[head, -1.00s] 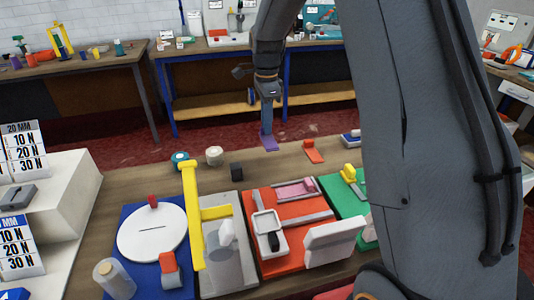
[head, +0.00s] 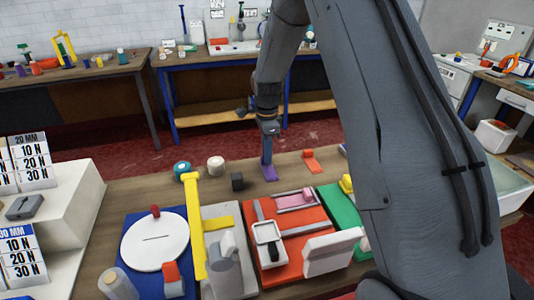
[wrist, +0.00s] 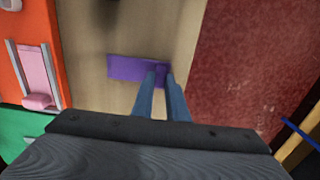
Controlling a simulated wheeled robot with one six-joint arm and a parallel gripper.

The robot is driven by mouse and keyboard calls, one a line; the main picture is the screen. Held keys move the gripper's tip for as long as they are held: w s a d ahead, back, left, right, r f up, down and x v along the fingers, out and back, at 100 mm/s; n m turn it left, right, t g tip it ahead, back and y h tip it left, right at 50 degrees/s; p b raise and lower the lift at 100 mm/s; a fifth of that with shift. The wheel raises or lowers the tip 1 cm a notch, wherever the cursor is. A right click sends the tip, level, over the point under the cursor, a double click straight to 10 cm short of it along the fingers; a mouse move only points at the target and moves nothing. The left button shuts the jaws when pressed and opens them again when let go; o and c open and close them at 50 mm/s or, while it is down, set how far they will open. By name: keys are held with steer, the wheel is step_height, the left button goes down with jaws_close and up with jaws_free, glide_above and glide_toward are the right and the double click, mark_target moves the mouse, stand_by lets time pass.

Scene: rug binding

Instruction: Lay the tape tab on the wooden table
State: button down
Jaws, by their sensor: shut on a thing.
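The tape tab is a flat purple strip (head: 269,174), seen at my gripper's tips in the head view. In the wrist view the purple tab (wrist: 127,67) stretches left from between the fingertips, over the wooden table (wrist: 112,100). My gripper (head: 267,161) points down, its blue fingers close together and shut on the tab's end; the fingers also show in the wrist view (wrist: 160,80). The tab is at or just above the wooden table top (head: 140,188), near its back edge. I cannot tell whether it touches.
An orange tab (head: 311,160) lies to the right. A black block (head: 237,181), a white roll (head: 216,166) and a teal roll (head: 182,171) stand to the left. Red (head: 288,270) and green fixtures are in front. Bare wood surrounds the tab.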

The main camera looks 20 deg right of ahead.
steer(key=c, duration=1.7)
jaws_free()
steer(key=shift+c, duration=0.2)
step_height(320, 180, up, 11)
steer(key=b, duration=0.3)
steer(key=s+f+n, duration=0.2)
steer(key=s+n, duration=0.4)
steer(key=s, duration=0.3)
steer(key=s+f+n, duration=0.2)
steer(key=s+n, duration=0.4)
steer(key=s, duration=0.4)
steer(key=s+f+n, duration=0.2)
steer(key=s+n, duration=0.4)
steer(key=s, duration=0.4)
steer(key=shift+t, duration=0.4)
